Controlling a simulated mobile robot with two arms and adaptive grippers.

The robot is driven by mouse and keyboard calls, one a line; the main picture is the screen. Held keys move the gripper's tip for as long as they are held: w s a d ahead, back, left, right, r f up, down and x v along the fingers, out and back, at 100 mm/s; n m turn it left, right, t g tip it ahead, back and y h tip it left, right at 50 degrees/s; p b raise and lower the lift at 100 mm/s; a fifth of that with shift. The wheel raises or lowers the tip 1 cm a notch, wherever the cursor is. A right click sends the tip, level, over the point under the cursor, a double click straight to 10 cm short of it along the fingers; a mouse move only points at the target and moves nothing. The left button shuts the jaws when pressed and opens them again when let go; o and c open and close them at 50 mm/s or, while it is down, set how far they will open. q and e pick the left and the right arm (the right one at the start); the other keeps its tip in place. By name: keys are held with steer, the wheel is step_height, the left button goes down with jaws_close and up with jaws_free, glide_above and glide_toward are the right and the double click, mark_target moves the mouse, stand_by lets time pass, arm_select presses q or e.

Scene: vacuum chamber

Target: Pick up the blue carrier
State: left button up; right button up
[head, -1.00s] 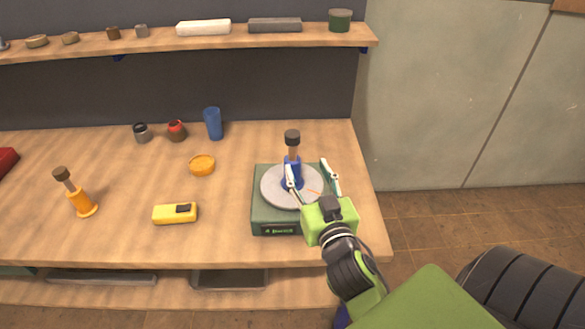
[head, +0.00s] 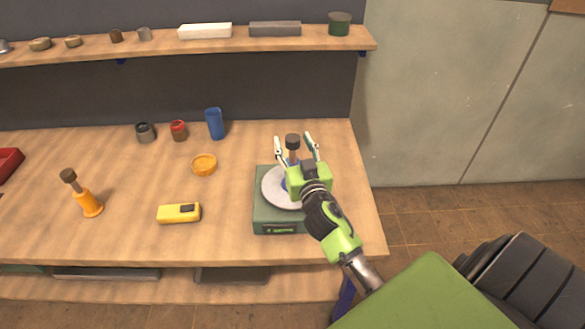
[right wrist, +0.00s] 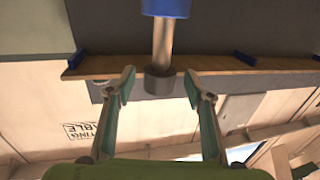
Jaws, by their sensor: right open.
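The blue carrier (head: 292,141), a blue base with a brown stem and a dark cap, stands upright on the round plate of the green scale (head: 262,218). In the head view my right gripper mostly covers its blue base. My right gripper (head: 295,139) is open, its fingers pointing away from me, one on each side of the carrier's stem and cap in the picture. In the right wrist view the carrier (right wrist: 165,8) appears upside down, its cap between the open fingertips (right wrist: 159,72). I see no contact. My left gripper is out of view.
A shelf (head: 200,45) with several items runs above the bench's back.

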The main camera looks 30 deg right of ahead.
steer(key=shift+w+d, duration=0.25)
steer(key=shift+w, duration=0.4)
steer(key=shift+s, duration=0.1)
jaws_close()
steer(key=shift+r, duration=0.1)
